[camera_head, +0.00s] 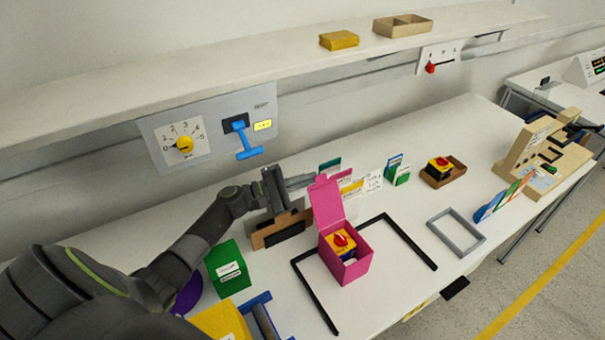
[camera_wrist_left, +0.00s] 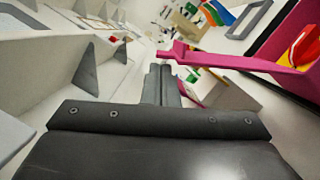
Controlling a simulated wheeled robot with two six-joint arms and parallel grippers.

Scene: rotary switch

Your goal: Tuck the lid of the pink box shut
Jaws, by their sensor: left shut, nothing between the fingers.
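The pink box (camera_head: 345,265) stands on the table inside a black frame, with a red and yellow rotary switch (camera_head: 341,241) in it. Its lid (camera_head: 327,200) stands up, open, at the back edge, with a flap at its top. My left gripper (camera_head: 308,180) is shut and empty, just behind and left of the raised lid; whether it touches the lid I cannot tell. In the left wrist view the shut fingers (camera_wrist_left: 160,82) point forward, with the pink lid (camera_wrist_left: 240,62) to their right and the switch (camera_wrist_left: 303,48) beyond. My right gripper is not in view.
A black frame (camera_head: 410,242) surrounds the box on the table. A green box (camera_head: 228,268) and a brown holder (camera_head: 281,230) stand to the left. Cards (camera_head: 371,181) stand behind. A grey frame (camera_head: 456,232) lies to the right. A shelf (camera_head: 240,66) runs above the table.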

